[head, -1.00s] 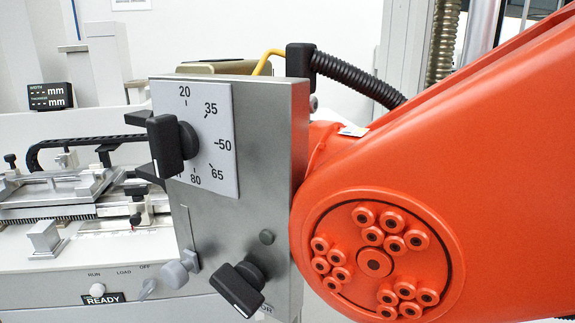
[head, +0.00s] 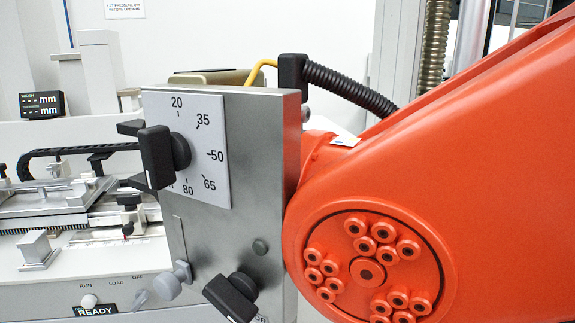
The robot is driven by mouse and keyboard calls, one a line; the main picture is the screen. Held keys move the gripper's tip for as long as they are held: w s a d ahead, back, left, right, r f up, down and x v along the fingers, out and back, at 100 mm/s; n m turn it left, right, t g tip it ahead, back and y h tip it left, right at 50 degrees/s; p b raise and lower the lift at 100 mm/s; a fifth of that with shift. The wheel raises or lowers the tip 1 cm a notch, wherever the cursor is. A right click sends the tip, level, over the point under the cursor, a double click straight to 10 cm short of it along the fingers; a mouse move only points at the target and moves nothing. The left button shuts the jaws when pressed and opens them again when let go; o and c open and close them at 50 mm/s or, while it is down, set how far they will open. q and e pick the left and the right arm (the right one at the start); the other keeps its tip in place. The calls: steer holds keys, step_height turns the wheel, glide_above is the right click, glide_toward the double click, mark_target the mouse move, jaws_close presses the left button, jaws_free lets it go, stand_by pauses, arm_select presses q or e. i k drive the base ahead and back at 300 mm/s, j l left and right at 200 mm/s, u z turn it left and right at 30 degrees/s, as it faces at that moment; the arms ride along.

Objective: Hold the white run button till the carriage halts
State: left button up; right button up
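The white run button (head: 88,301) is a small round knob under the word RUN, on the pale machine front at the lower left. A dark READY plate (head: 95,311) is just below it. Nothing touches the button. The metal carriage (head: 50,203), which I take to be the slide assembly on the machine bed, lies at the left beside a black cable chain (head: 78,151).
The grey control panel (head: 240,175) with a numbered dial (head: 160,157) and a lower black knob (head: 231,297) stands close in the middle. A large orange arm-like body (head: 480,190) fills the right. A small display (head: 41,105) shows dashes and mm.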

mark_target(89, 302)
steer(key=k+j, duration=0.15)
steer(key=j, duration=0.2)
steer(key=k+j+u, duration=0.1)
steer(key=j, duration=0.25)
steer(key=k+j, duration=0.25)
steer(key=k+j+u, duration=0.15)
steer(key=j, duration=0.3)
steer(key=k+j, duration=0.1)
steer(key=j, duration=0.25)
steer(key=k+j+u, duration=0.1)
steer(key=j, duration=0.3)
steer(key=k+j, duration=0.2)
steer(key=j, duration=0.15)
steer(key=k+j+u, duration=0.1)
steer(key=j, duration=0.3)
